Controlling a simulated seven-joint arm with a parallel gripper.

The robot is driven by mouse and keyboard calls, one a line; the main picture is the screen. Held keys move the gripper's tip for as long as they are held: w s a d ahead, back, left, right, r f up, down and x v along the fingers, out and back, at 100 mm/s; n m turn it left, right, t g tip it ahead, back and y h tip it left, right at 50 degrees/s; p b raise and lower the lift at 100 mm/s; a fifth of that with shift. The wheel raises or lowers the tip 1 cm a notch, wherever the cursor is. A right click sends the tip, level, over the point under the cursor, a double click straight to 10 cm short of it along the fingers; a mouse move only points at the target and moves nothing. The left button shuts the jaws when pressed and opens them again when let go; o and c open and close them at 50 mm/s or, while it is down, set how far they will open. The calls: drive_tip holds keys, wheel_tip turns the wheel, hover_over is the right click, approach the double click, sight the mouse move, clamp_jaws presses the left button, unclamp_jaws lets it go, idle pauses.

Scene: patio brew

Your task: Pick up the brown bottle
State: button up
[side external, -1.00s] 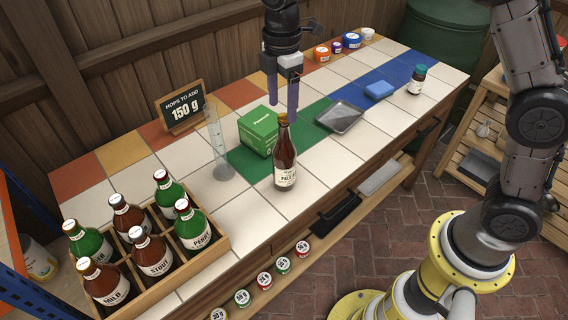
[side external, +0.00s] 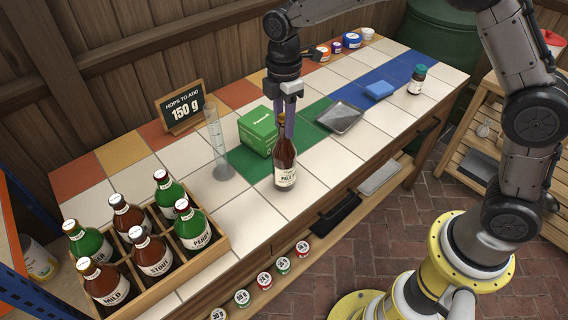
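The brown bottle (side external: 285,168), with a cream label reading "PALE", stands upright on the white tiles near the table's front edge. My gripper (side external: 286,122) points down at the bottle's neck from above. Its purple fingers overlap the neck in the side view. I cannot tell whether they are closed on the neck or only around or behind it. The bottle's base appears to rest on the table.
A green box (side external: 258,131) stands just behind the bottle, left of my gripper. A clear measuring cylinder (side external: 217,150) is further left. A wooden crate (side external: 205,262) of several bottles is at front left. A grey tray (side external: 340,117) and blue sponge (side external: 379,90) lie to the right.

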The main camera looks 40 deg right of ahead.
clamp_jaws()
drive_tip(key=shift+r, duration=0.15)
idle(0.9)
